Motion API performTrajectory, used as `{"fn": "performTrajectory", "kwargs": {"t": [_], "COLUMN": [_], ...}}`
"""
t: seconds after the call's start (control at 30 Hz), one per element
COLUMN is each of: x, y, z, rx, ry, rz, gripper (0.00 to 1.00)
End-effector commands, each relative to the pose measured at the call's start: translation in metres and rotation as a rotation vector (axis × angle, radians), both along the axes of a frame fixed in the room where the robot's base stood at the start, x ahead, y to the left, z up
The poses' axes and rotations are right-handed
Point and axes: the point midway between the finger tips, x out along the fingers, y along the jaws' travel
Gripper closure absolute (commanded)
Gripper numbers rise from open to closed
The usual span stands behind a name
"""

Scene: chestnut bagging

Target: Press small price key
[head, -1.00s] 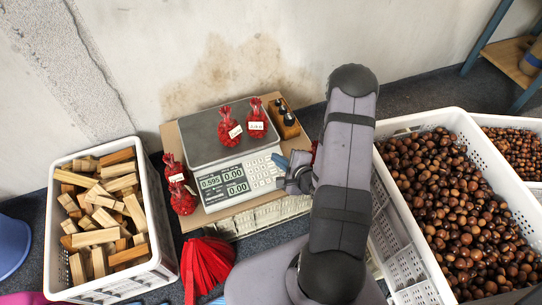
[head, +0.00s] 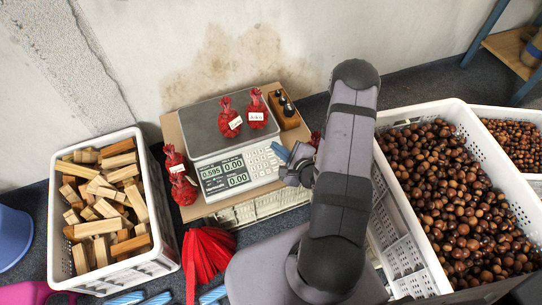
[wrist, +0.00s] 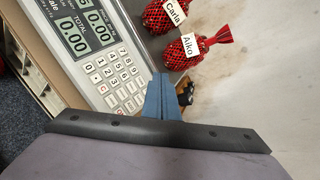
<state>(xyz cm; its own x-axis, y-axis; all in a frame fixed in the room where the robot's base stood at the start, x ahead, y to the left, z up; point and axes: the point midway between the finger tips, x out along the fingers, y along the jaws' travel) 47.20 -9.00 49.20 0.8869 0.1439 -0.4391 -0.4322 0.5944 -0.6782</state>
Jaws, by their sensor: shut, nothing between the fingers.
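The scale (head: 205,147) stands on a cardboard-brown board, its keypad (head: 262,163) to the right of its displays (head: 222,172). The displays read 0.595, 0.00 and 0.00. My gripper (head: 281,153) has blue fingertips at the keypad's right end. In the wrist view my gripper (wrist: 161,82) is shut and empty, its tips over or just past the right edge of the keypad (wrist: 122,80). Whether the tips touch a key cannot be told. The keys under and beside the fingers are partly hidden, and the small price key cannot be picked out.
Two red net bags, tagged Carla (wrist: 162,14) and Aiko (wrist: 186,48), lie on the pan. A weight block (head: 284,108) is behind right. Crates hold wood (head: 148,180) and chestnuts (head: 385,165).

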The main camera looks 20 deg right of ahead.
Motion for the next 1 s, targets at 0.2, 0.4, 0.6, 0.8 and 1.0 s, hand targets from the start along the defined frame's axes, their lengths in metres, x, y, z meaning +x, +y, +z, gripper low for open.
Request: {"fn": "performTrajectory", "kwargs": {"t": [0.2,0.4,0.6,0.8,1.0], "x": [0.007,0.015,0.021,0.024,0.025], "y": [0.0,0.0,0.0,0.0,0.0], "z": [-0.026,-0.049,-0.065,-0.073,-0.074], "rx": [-0.002,-0.001,-0.002,0.0,0.0], "ry": [-0.002,-0.001,-0.001,0.0,0.0], "rz": [0.001,0.002,0.0,0.0,0.0], "gripper": [1.0,1.0,1.0,1.0,1.0]}}
